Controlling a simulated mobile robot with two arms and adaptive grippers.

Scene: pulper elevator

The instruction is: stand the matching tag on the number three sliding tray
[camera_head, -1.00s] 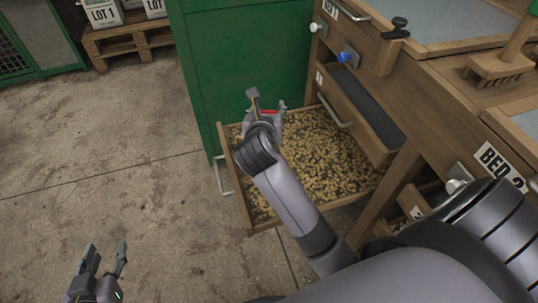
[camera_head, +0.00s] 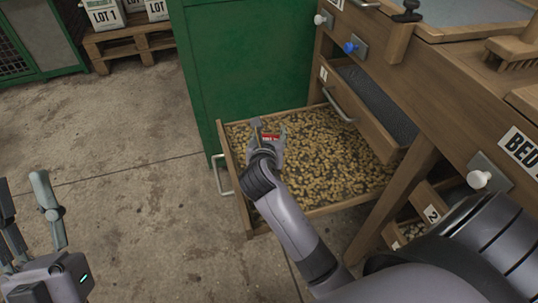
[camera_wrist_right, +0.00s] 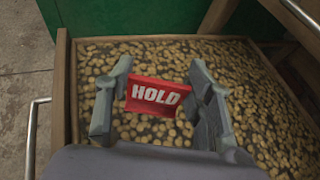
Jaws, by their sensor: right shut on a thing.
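My right gripper (camera_head: 268,138) is over the pulled-out wooden tray (camera_head: 238,190), which is full of pale beans. It is shut on a red tag (camera_wrist_right: 158,96) that reads HOLD in white, as the right wrist view shows. The tag also shows small between the fingers in the head view (camera_head: 270,137). I cannot tell whether its lower edge touches the beans. The tray's own number is not readable here. My left gripper (camera_head: 25,215) is open and empty above the floor at the lower left.
A shallower drawer marked 1 (camera_head: 323,75) sits above the tray. A drawer marked 2 (camera_head: 431,214) is at the lower right, under the BED 2 label (camera_head: 520,148). A green cabinet (camera_head: 250,60) stands behind the tray.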

